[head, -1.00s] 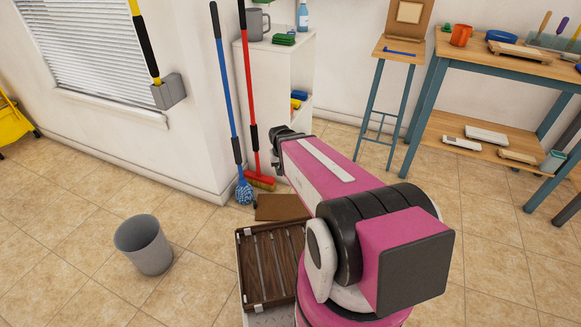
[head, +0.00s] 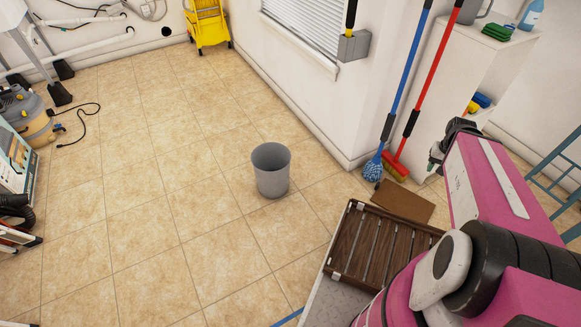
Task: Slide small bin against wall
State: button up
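The small bin (head: 271,171) is a grey, open-topped round bin standing upright on the tiled floor near the middle of the head view. It looks empty. The white wall (head: 318,108) with the window blind runs behind it to the right, with a strip of floor between bin and wall. My gripper (head: 437,158) is at the far end of my pink arm on the right, well apart from the bin, near the white cabinet. It is small and partly hidden, so I cannot tell whether its fingers are open or shut.
A blue mop (head: 374,167) and a red broom (head: 396,165) lean at the wall corner. A brown slatted crate (head: 352,277) is in front of my arm. A yellow mop wringer bucket (head: 207,25) stands far back. A vacuum (head: 25,115) is at left. Floor around the bin is clear.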

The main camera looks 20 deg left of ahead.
aim_at(271, 161)
jog(key=u, duration=1.75)
